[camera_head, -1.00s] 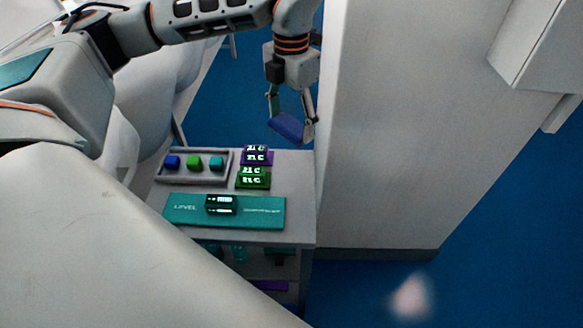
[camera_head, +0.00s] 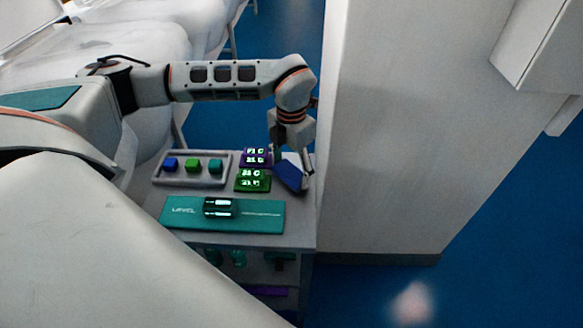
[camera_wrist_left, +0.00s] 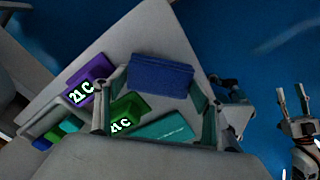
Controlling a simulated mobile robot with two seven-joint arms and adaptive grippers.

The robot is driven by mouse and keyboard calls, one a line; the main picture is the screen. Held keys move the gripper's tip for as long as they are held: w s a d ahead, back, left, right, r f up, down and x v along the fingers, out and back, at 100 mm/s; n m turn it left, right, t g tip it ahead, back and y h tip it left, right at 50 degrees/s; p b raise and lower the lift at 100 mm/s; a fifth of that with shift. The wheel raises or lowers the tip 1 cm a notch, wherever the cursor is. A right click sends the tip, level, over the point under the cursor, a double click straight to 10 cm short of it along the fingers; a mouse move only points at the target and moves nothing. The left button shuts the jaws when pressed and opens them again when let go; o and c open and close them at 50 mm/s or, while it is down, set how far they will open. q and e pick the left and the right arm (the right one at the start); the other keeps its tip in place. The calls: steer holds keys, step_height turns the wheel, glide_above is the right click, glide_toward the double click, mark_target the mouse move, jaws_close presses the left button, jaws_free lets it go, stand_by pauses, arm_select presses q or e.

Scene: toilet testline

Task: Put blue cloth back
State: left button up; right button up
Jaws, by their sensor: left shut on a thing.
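The blue cloth (camera_head: 290,177) is a dark blue folded piece at the right side of the small shelf top (camera_head: 222,238), beside the purple and green displays. My left gripper (camera_head: 291,163) reaches down from above and is shut on it. In the left wrist view the cloth (camera_wrist_left: 160,76) lies between the two fingers (camera_wrist_left: 160,84). I cannot tell whether it touches the surface. My right gripper (camera_wrist_left: 293,100) shows at the right edge of the left wrist view, with its two fingers apart and nothing between them.
A purple display (camera_head: 255,157) and a green display (camera_head: 253,181) stand just left of the cloth. A grey tray (camera_head: 158,180) holds blue, green and teal blocks. A teal level board (camera_head: 180,210) lies in front. A tall white wall (camera_head: 385,130) rises close on the right.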

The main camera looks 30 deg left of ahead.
mark_target(292, 171)
arm_select(q)
steer(key=o, duration=1.1)
steer(key=shift+o, duration=0.2)
step_height(292, 171, up, 12)
steer(key=p, duration=0.1)
steer(key=shift+r, duration=0.1)
